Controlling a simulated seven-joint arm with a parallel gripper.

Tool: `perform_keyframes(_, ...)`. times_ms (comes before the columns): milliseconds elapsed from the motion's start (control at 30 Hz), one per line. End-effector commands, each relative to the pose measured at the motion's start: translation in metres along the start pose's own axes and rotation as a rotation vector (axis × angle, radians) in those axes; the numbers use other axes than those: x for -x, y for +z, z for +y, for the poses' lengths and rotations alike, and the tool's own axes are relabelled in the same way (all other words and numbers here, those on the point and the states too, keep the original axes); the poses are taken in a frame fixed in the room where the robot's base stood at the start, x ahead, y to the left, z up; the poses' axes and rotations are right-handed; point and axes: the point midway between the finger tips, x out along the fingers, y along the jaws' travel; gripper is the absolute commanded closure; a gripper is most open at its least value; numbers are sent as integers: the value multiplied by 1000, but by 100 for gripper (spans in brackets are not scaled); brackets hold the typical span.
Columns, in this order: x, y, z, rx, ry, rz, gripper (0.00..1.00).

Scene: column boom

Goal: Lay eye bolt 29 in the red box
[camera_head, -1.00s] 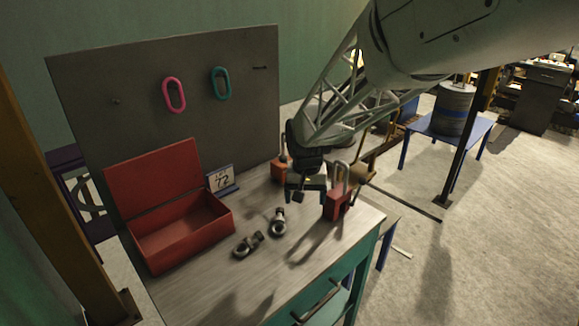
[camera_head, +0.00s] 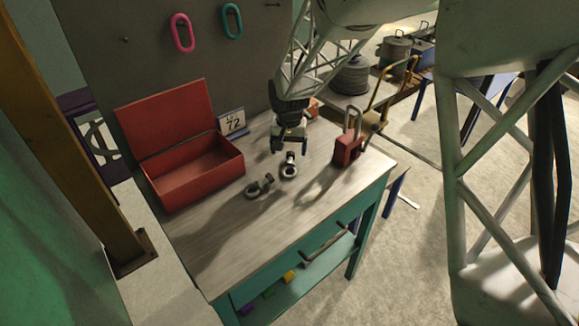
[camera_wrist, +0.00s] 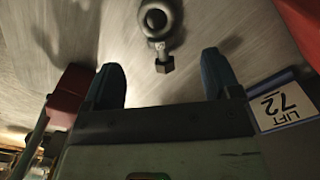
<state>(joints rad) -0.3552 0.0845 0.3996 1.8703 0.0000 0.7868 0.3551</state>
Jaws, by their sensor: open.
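A sign reading 72 (camera_head: 232,122) stands right of the box. A red padlock (camera_head: 349,148) stands right of my gripper, with another red block (camera_head: 313,107) behind. Pink (camera_head: 182,33) and teal (camera_head: 232,21) links hang on the back panel. The bench front (camera_head: 220,250) is clear.

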Motion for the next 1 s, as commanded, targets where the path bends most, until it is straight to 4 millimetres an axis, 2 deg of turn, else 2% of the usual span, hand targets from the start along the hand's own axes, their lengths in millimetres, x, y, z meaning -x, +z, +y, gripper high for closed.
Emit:
perform_keyframes(300,-22,0,0,0,0,-1,17)
perform_keyframes(767,-28,0,0,0,0,-1,17)
perform_keyframes(1000,-49,0,1,0,1,-2,17)
